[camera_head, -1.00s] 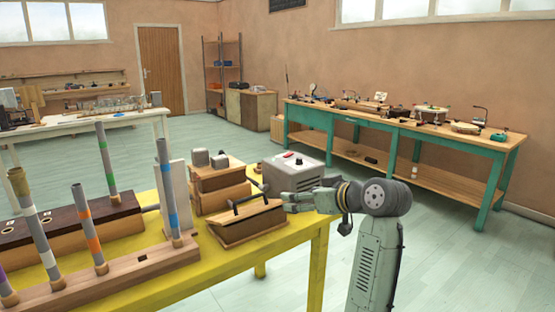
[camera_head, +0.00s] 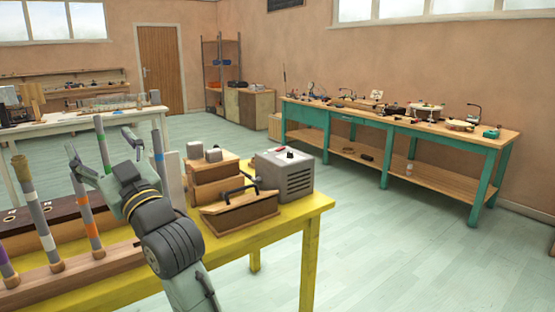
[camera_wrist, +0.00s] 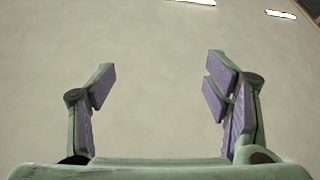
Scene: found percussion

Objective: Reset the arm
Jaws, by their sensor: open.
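My gripper (camera_head: 103,158) is open and empty in the head view, raised above the left part of the yellow table (camera_head: 285,226), with its fingers pointing up. It stands in front of the upright grey tubes and hides parts of some of them. In the wrist view, my gripper's two fingers (camera_wrist: 160,88) with purple pads are spread wide apart. Nothing is between them, and a plain pale surface fills the view behind.
Banded tubes (camera_head: 42,215) stand in wooden bases close to my arm. A wooden box with a black handle (camera_head: 240,213) and a grey metal box (camera_head: 285,176) sit further right. A green workbench (camera_head: 400,128) stands at the back right. Open floor lies between.

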